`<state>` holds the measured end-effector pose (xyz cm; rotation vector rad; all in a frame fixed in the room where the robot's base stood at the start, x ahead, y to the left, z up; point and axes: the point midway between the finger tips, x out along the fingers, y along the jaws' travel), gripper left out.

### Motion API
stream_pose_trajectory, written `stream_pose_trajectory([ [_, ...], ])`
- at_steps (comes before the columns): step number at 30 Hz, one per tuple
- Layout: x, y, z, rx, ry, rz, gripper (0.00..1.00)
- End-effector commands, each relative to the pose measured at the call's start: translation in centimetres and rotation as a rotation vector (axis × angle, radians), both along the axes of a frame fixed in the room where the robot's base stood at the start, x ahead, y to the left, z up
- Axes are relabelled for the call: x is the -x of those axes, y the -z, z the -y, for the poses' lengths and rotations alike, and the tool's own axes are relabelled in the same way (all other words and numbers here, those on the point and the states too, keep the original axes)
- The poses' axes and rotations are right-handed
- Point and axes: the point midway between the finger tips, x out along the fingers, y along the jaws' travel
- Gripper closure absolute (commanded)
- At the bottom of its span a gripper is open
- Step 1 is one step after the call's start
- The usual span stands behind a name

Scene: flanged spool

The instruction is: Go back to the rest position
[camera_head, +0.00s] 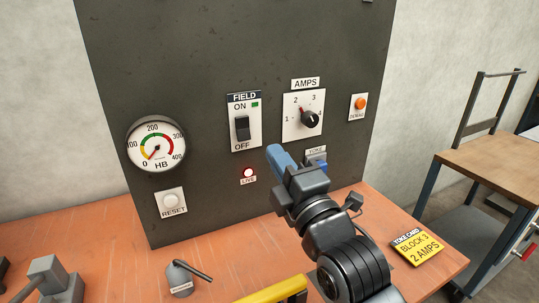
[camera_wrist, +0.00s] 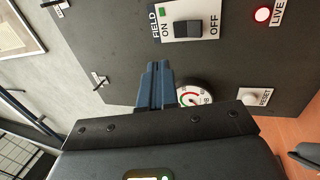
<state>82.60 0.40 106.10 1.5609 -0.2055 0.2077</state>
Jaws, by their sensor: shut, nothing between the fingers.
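My gripper (camera_head: 277,155) is shut and empty, its blue fingers together. It is in front of the dark panel (camera_head: 200,60), below and right of the FIELD switch (camera_head: 241,127) and below the AMPS knob (camera_head: 310,119). In the wrist view the shut fingers (camera_wrist: 155,85) point towards the panel, with the FIELD switch (camera_wrist: 187,28) beyond them. I cannot tell how far the fingertips are from the panel. The knob's pointer is near 2. The LIVE lamp (camera_head: 248,172) glows red. The HB gauge (camera_head: 156,144) needle points near 0.
The YOKE part (camera_head: 316,158) is partly hidden behind my gripper. An orange DEMAG button (camera_head: 360,104) and a RESET button (camera_head: 171,202) are on the panel. On the orange bench (camera_head: 215,247) lie a yellow card (camera_head: 417,248) and a grey handled piece (camera_head: 183,278). A cart (camera_head: 490,155) stands right.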

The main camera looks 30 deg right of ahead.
Motion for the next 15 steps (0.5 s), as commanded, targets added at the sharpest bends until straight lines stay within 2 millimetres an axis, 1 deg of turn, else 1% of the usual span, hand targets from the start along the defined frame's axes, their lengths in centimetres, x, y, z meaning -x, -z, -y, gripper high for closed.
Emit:
stream_pose_trajectory([
  [5, 0.0, 0.0, 0.0, -0.001, 0.0, -0.001, 1.0],
  [8, 0.6, 0.8, 0.0, -0.022, -0.006, -0.01, 1.0],
  [11, 2.2, 2.8, 0.0, -0.087, -0.022, -0.038, 1.0],
  [14, 4.9, 5.6, 0.0, -0.196, -0.046, -0.079, 1.0],
  [15, 6.2, 6.8, 0.0, -0.246, -0.054, -0.097, 1.0],
])
